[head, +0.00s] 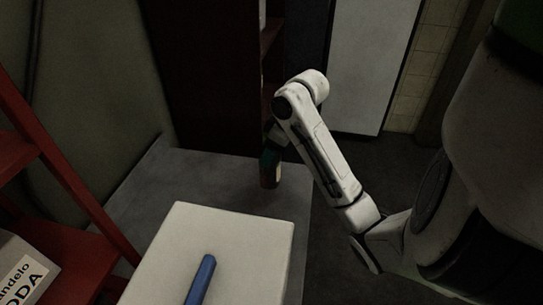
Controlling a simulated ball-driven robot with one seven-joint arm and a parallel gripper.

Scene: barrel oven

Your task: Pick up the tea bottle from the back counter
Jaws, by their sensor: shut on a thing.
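The tea bottle (270,170) is a small dark green bottle with an orange-brown lower part. It stands roughly upright at the right side of the grey back counter (215,178), near its edge. My gripper (272,143) reaches it from above and is shut on its upper part. The fingertips are small and dark here, and the bottle's top is hidden by the gripper. I cannot tell whether the bottle's base touches the counter.
A white box (225,235) with a blue bar (200,280) on it is in front of the bottle. A red shelf frame (60,165) and a labelled box (22,275) stand at left. A dark cabinet (205,75) rises behind. Floor at right is clear.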

